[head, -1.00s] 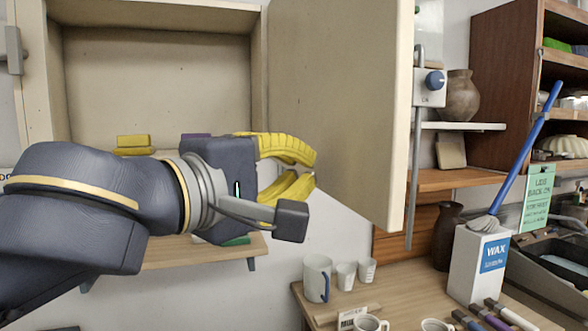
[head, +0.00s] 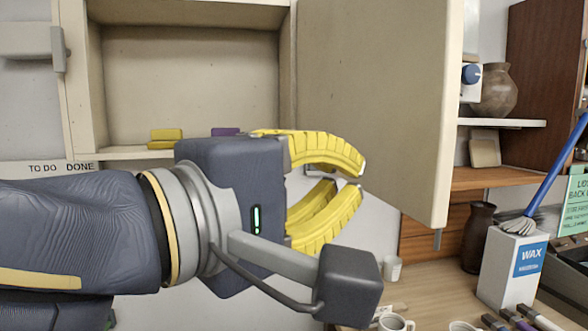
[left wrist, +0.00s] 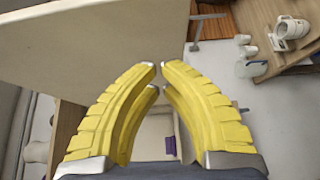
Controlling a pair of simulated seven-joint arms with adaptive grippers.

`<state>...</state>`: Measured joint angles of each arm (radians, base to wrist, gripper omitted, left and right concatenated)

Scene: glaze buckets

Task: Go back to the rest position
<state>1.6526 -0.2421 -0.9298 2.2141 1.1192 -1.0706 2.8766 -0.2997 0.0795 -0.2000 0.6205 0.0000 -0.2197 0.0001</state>
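My left gripper (head: 361,179) has yellow ribbed fingers on a dark body, and its arm comes in from the left. In the head view it is in front of the open wall cabinet (head: 285,75), with the fingers pointing right across the cabinet door (head: 375,90). In the left wrist view the gripper (left wrist: 160,66) has its curved fingers drawn together. The tips are almost meeting, and nothing shows between them. My right gripper is not in view.
The cabinet door stands open beside the fingers. Yellow blocks (head: 165,138) and a purple block (head: 225,131) lie in the cabinet.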

